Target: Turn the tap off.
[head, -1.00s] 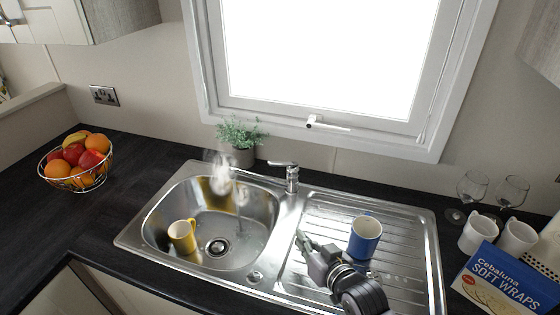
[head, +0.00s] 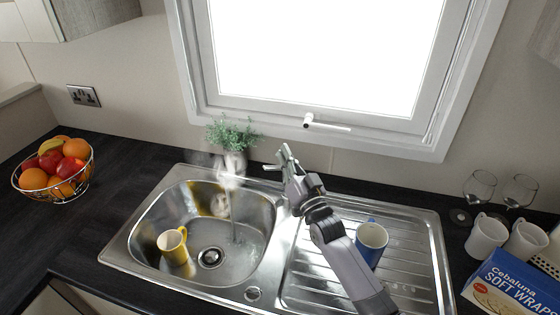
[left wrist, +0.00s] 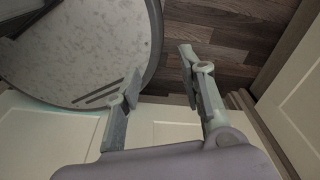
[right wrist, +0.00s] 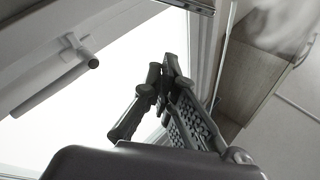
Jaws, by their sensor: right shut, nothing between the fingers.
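The tap (head: 272,167) stands behind the sink bowl. Only its lever or spout end shows, pointing left; my right gripper hides the rest. A stream of water (head: 233,212) runs into the steel sink (head: 150,205), with steam above it. My right gripper (head: 284,152) is shut and empty at the tap, fingertips upward; I cannot tell if it touches. In the right wrist view its fingers (right wrist: 167,72) are together in front of the window, and the tap is not seen. My left gripper (left wrist: 160,68) is open and empty above the floor, near cream cupboard doors.
A yellow mug (head: 173,246) is in the sink bowl. A blue mug (head: 371,241) stands on the drainer beside my right arm. A plant (head: 233,140) is behind the sink. A fruit basket (head: 55,180) is at left. White mugs (head: 486,236), glasses and a box (head: 510,285) are at right.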

